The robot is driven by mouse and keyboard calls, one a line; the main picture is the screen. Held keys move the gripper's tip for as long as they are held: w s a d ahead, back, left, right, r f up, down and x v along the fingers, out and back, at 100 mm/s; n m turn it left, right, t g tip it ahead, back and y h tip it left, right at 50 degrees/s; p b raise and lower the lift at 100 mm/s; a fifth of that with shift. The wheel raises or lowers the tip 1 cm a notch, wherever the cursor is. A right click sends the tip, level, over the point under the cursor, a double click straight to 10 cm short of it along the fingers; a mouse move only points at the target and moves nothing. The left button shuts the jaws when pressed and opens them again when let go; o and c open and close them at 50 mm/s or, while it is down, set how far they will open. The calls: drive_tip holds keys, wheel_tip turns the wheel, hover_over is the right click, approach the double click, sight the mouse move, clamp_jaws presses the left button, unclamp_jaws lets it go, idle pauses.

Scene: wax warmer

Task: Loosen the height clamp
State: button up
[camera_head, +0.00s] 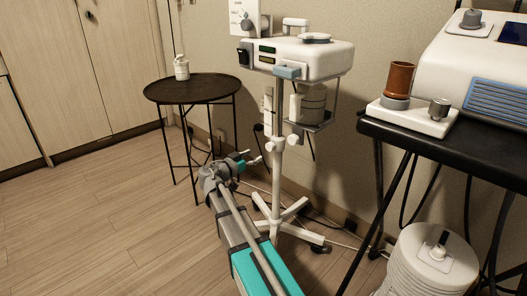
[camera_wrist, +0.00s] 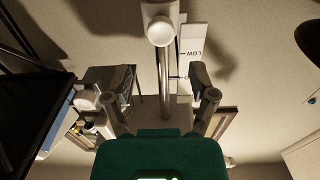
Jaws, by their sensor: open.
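The height clamp (camera_head: 280,142) is a pale collar with knobs on the upright pole of a wheeled white stand. In the wrist view, the clamp (camera_wrist: 160,8) is at the top centre with its round white knob (camera_wrist: 161,31) facing me. The metal pole (camera_wrist: 165,78) runs down from it. My gripper (camera_head: 255,158) is just left of the pole and a little below the clamp in the head view. In the wrist view, my open gripper (camera_wrist: 160,70) has its fingers either side of the pole in the picture, below the knob, with nothing held. The exact gap is unclear.
A white warmer unit (camera_head: 300,57) tops the stand. A scale strip marked LOW (camera_wrist: 194,50) is beside the pole. A round black table (camera_head: 190,91) stands left, a black-topped table (camera_head: 440,146) right. Cables (camera_head: 340,240) lie by the stand's feet. Floor at left is clear.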

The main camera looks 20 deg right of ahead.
sight(268, 148)
drive_tip(key=shift+x, duration=3.5)
drive_tip(key=shift+w+d, duration=0.1)
drive_tip(key=shift+d, duration=0.1)
